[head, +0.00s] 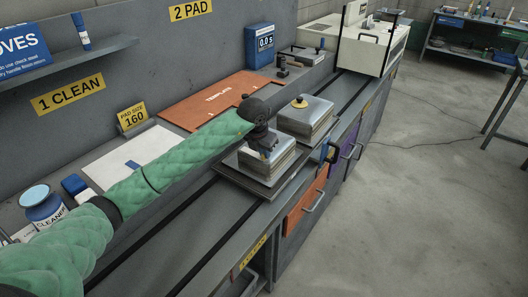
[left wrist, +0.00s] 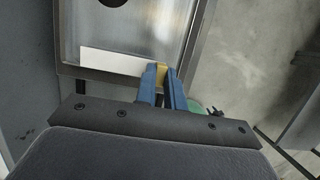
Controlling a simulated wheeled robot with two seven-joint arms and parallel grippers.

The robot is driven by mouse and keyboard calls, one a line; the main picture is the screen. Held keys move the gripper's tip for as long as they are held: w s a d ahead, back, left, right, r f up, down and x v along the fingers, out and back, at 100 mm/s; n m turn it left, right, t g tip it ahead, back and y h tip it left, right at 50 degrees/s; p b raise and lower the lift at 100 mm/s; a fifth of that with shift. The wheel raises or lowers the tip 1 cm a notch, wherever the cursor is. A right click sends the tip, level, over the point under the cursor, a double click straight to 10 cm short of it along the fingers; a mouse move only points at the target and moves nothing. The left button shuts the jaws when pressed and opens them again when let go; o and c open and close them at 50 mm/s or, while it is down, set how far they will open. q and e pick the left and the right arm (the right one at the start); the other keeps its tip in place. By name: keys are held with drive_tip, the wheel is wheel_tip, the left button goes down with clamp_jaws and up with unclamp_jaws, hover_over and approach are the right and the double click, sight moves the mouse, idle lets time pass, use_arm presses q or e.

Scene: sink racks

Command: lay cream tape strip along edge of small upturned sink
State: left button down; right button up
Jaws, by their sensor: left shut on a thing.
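The small upturned sink (head: 277,165) is a pale metal block on a dark tray (head: 240,178), under my left gripper (head: 263,143) in the head view. In the left wrist view its flat metal top (left wrist: 125,32) shows, with a dark round spot at the upper edge. The cream tape strip (left wrist: 110,62) lies flat along the near edge in that view. My left gripper (left wrist: 165,78) has blue fingers shut at the strip's right end, with a tan bit between them. I cannot tell whether the strip's whole length touches the metal. My right gripper is not in view.
A second metal stack (head: 305,116) with a yellow knob stands just beyond. An orange template board (head: 212,98) and a white sheet (head: 130,158) lie on the bench. A blue cleaner jar (head: 43,207) stands at the left. Open floor lies to the right.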

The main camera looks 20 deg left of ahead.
use_arm(q)
drive_tip(key=shift+f, duration=0.25)
idle(0.3)
drive_tip(key=c, duration=1.4)
unclamp_jaws()
drive_tip(key=shift+o, duration=0.4)
drive_tip(key=o, duration=0.5)
drive_tip(key=shift+c, duration=0.2)
drive_tip(key=shift+r, duration=0.1)
drive_tip(key=shift+r+p, duration=0.45)
drive_tip(key=shift+r, duration=2.95)
